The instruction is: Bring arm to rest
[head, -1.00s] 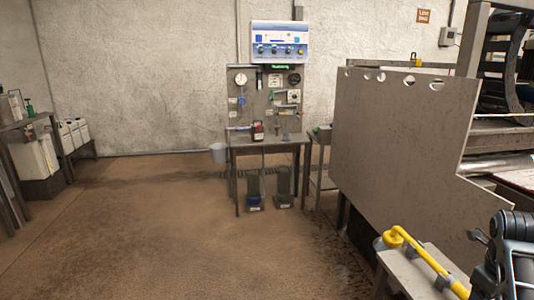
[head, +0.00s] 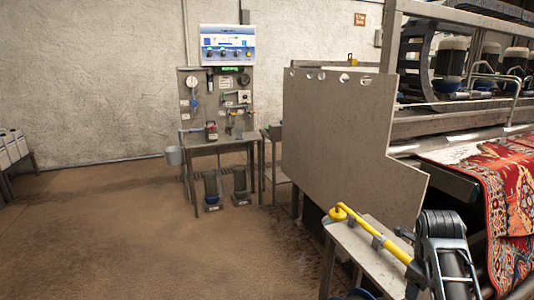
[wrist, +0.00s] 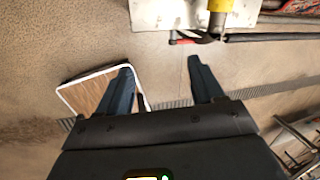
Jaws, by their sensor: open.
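My gripper (wrist: 162,78) shows in the wrist view with its two dark blue fingers spread apart. A part of my arm, black and grey with a ribbed joint, stands at the lower right of the head view, in front of the machine. My gripper's fingers cannot be made out in the head view.
A narrow bench (head: 350,243) with a yellow-handled tool (head: 372,234) is close beside my arm. Behind are a large grey panel (head: 335,140) and a red patterned rug (head: 510,190) on the machine. A worktable (head: 215,141) stands farther back. Brown floor (head: 100,240) at left is clear.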

